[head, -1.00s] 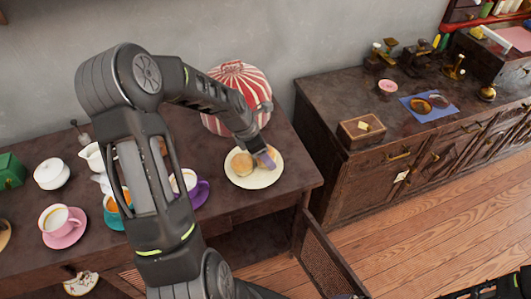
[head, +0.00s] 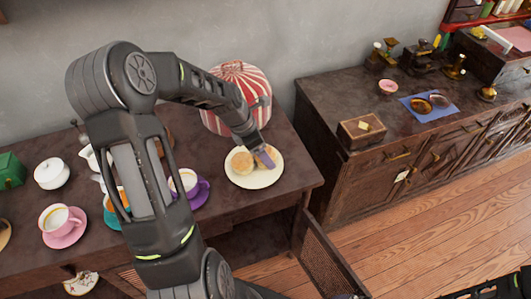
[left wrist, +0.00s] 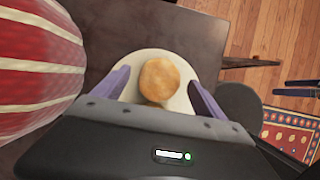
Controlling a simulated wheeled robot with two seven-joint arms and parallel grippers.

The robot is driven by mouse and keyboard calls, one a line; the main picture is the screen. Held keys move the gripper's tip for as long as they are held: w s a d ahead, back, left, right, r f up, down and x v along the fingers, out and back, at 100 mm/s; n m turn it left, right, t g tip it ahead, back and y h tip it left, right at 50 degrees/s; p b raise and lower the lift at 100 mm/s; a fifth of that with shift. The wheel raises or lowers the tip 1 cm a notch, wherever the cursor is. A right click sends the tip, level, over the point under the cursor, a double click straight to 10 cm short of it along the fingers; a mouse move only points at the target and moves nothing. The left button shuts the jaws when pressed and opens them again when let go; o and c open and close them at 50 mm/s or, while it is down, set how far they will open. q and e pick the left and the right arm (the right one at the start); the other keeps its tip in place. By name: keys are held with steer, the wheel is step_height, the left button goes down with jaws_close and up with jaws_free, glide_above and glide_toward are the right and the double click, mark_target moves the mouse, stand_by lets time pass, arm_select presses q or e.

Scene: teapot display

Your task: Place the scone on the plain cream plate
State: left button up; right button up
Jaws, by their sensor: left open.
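The round golden scone (head: 242,162) sits on the cream plate (head: 257,181) near the right end of the dark table. My left gripper (left wrist: 160,88) is open, with one purple finger on each side of the scone and a visible gap to each. In the head view my left gripper (head: 262,158) is low over the plate and partly covers the scone. Whether the fingers touch the plate is unclear.
A red-and-white striped pot cover (head: 240,95) stands close behind the plate. Cups on a purple saucer (head: 203,194) and a pink saucer (head: 64,240) stand to the left. A sideboard holds a wooden box (head: 361,132). An open cabinet door (head: 328,260) hangs below the table.

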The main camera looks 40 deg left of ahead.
arm_select(q)
steer(key=v, duration=1)
stand_by(0.3)
